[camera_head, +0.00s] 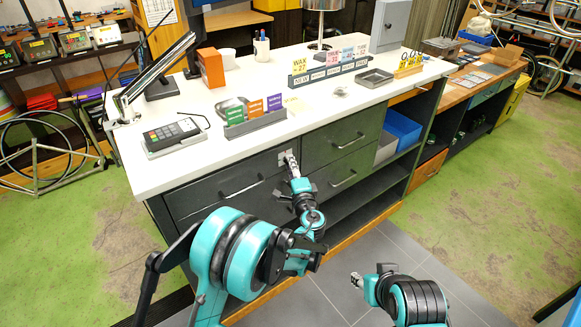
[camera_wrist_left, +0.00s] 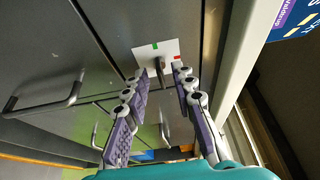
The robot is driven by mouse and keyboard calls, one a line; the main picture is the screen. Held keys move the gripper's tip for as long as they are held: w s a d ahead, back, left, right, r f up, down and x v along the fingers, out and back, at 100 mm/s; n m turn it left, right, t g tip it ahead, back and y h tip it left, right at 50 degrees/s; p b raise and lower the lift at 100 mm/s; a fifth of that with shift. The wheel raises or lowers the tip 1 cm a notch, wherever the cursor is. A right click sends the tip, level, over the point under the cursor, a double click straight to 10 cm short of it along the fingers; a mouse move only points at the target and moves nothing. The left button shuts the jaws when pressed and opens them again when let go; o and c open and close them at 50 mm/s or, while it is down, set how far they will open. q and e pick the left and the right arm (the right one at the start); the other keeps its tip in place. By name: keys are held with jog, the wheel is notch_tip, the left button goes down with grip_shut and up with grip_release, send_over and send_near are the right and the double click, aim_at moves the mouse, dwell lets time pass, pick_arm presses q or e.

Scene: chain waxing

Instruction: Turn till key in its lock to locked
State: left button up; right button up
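The till key (camera_wrist_left: 160,70) sticks out of its lock in a dark drawer front under the white counter. The lock has a white plate (camera_wrist_left: 148,50) with a green mark on its upper edge and a red mark on its right, as the left wrist view shows. My left gripper (camera_wrist_left: 160,76) is open, with one finger on each side of the key and a gap visible around it. In the head view the left gripper (camera_head: 290,160) covers most of the lock. My right gripper (camera_head: 357,280) hangs low over the grey floor, away from the drawers; its fingers are too small to judge.
Drawer handles (camera_head: 343,179) project beside the lock. The white counter top (camera_head: 240,90) overhangs the drawers and carries a card terminal (camera_head: 172,133), a card rack (camera_head: 255,124) and a monitor. Open shelves with a blue bin (camera_head: 403,129) lie to the right.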

pick_arm(q)
jog(key=shift+w+a, duration=0.15)
jog(key=shift+w, duration=0.3)
grip_shut()
jog(key=shift+r, duration=0.15)
jog(key=m+g+y+p, duration=0.1)
jog(key=m+g, duration=0.1)
jog(key=m, duration=0.2)
jog(key=m+g+y+p, duration=0.1)
jog(key=m+g+p, duration=0.1)
jog(key=m, duration=0.2)
jog(key=m+g+y+p, duration=0.1)
jog(key=m+g+y, duration=0.1)
jog(key=m, duration=0.3)
jog(key=shift+w+d+r+g, duration=0.15)
jog(key=shift+d+r+g, duration=0.1)
jog(key=shift+g, duration=0.05)
dwell(0.3)
jog(key=shift+m, duration=0.3)
